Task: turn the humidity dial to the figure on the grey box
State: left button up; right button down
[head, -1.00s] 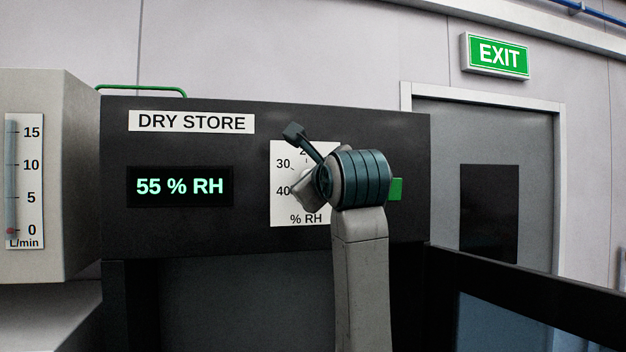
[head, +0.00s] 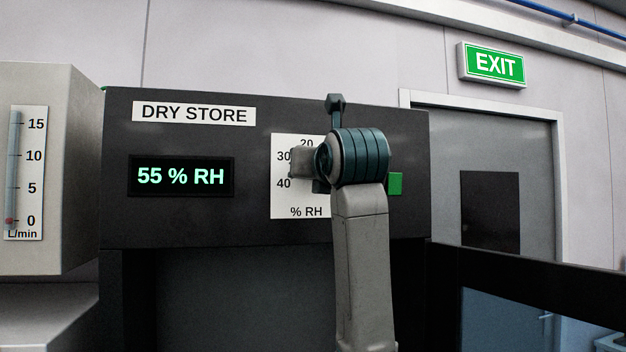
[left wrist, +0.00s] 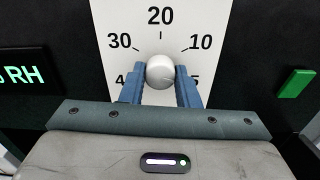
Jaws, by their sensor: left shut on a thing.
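The humidity dial is a white plate (left wrist: 115,18) marked 40, 30, 20, 10 and 5, with a round pale knob (left wrist: 160,70) at its middle. My left gripper (left wrist: 160,84) has its blue fingers on both sides of the knob and is shut on it. The knob's pointer cannot be made out clearly. In the head view my left wrist hides the knob and the right part of the dial plate (head: 284,200). The display (head: 181,176) reads 55 % RH. A light grey box (head: 84,170) stands at the left. My right gripper is not in view.
The light grey box bears a flow scale (head: 25,172) in L/min with a red float near 0. A green block (head: 395,184) sits right of the dial on the dark DRY STORE panel (head: 270,112). A grey door (head: 535,190) is behind at the right.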

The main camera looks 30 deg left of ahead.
pick_arm(q)
jog(key=shift+m+b, duration=0.55)
jog(key=shift+m, duration=0.75)
jog(key=o, duration=1)
jog(key=shift+c, duration=0.2)
jog(key=b+v, duration=0.5)
jog(key=v, duration=0.5)
jog(key=shift+s+d, duration=0.25)
jog(key=shift+s, duration=0.05)
